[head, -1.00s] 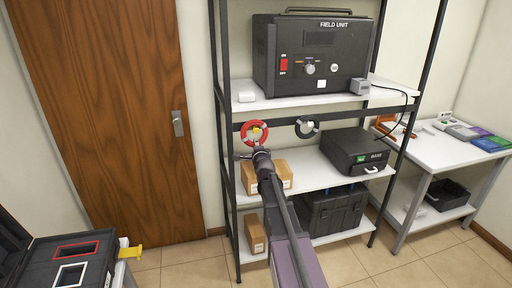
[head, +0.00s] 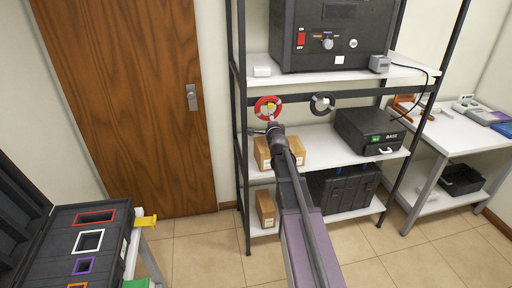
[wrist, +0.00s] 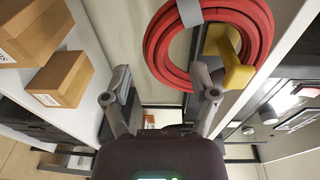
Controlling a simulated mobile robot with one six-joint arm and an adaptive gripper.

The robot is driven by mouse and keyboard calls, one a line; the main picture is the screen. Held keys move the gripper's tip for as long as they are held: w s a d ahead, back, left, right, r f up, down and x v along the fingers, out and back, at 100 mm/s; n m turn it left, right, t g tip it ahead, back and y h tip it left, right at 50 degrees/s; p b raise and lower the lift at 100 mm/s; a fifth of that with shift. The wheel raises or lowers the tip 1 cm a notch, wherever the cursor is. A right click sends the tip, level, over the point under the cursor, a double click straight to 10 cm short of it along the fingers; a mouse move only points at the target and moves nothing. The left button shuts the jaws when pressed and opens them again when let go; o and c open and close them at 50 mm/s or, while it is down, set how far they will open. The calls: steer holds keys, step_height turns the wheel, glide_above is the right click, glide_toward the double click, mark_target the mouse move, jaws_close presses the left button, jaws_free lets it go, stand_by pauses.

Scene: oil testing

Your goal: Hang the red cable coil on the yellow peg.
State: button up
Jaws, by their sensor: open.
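The red cable coil (head: 262,112) hangs under the upper shelf, at the left of the dark rail. In the wrist view the red coil (wrist: 176,52) has a grey band, and the yellow peg (wrist: 229,62) with its upturned end passes through the ring's opening. The peg shows small and yellow in the head view (head: 270,105). My gripper (wrist: 158,85) is open, its two fingers spread, with nothing between them. It is in front of the coil, and its fingertips appear apart from the ring; the exact gap is hard to tell.
A dark coil (head: 322,103) hangs to the right on the same rail. Cardboard boxes (head: 287,152) and a black base unit (head: 368,131) stand on the shelf below. The field unit (head: 333,35) is above. An open case (head: 62,225) stands at the lower left.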

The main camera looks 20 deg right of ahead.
steer(key=d+r+p+v, duration=0.1)
steer(key=p+v, duration=0.1)
steer(key=v, duration=0.8)
steer(key=a+f+n+g+y, duration=0.5)
steer(key=a+f+y, duration=0.15)
steer(key=a, duration=0.45)
steer(key=s+a+f+n+g, duration=0.4)
steer(key=s+a+f+g, duration=0.3)
steer(key=s+f, duration=0.1)
steer(key=shift+s+f+g+h, duration=0.2)
steer(key=shift+f+g+h, duration=0.15)
steer(key=shift+f, duration=0.1)
steer(key=shift+a, duration=0.1)
steer(key=s+a+n+g+h+p, duration=0.1)
steer(key=s+n+g, duration=0.3)
steer(key=s+n, duration=0.7)
steer(key=s, duration=0.5)
steer(key=shift+a+n+h, duration=0.3)
steer(key=shift+a+h, duration=0.05)
steer(key=shift+h, duration=0.05)
